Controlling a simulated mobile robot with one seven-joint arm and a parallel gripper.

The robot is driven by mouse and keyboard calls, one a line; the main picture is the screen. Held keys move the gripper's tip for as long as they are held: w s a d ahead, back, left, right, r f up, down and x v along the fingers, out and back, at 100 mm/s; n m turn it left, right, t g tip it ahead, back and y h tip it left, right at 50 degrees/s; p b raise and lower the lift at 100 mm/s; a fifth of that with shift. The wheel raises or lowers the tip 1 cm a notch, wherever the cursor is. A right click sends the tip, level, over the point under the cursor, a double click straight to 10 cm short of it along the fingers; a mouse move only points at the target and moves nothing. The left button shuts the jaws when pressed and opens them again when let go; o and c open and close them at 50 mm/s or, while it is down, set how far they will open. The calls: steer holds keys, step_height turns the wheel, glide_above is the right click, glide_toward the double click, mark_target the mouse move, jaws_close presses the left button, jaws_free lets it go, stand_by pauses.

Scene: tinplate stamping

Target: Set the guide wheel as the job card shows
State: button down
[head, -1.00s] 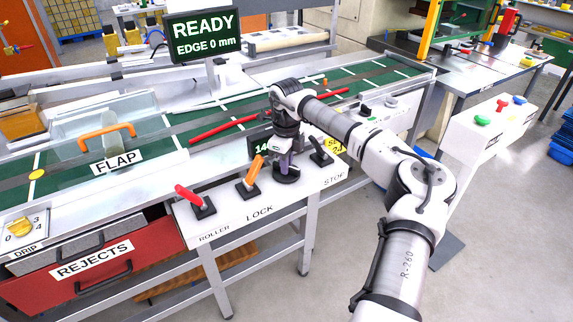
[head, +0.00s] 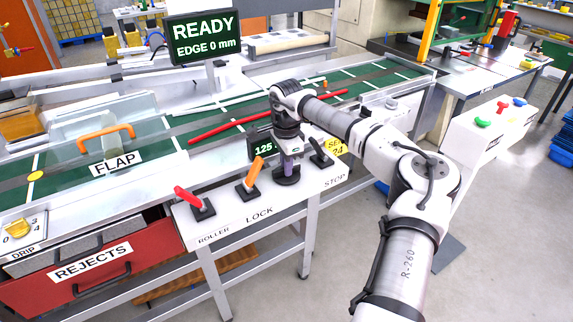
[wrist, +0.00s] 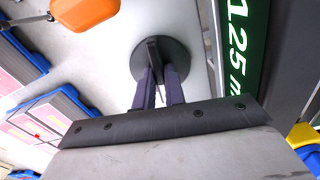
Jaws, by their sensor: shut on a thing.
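The guide wheel (head: 286,179) is a dark round disc on the white panel, to the right of the orange LOCK lever. In the wrist view the wheel (wrist: 143,60) shows a raised bar across its middle. My gripper (head: 288,158) points down over it, and its purple fingers (wrist: 158,80) are shut on that bar. The green readout (head: 262,148) behind the wheel shows 125; in the wrist view the readout (wrist: 237,50) shows 125 and part of an m. The yellow job card (head: 336,146) is partly hidden; "SE" and "24" show.
The orange LOCK lever (head: 254,172) stands close left of my gripper and the black STOP lever (head: 320,153) close right. The red ROLLER lever (head: 188,198) is farther left. A red rail (head: 225,127) lies along the green conveyor behind. The screen (head: 203,38) reads READY, EDGE 0 mm.

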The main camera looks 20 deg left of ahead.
steer(key=shift+n, duration=0.6)
steer(key=c, duration=1.5)
jaws_free()
steer(key=shift+o, duration=0.2)
steer(key=shift+r, duration=0.1)
step_height(320, 180, up, 14)
steer(key=b, duration=0.2)
steer(key=shift+f, duration=0.2)
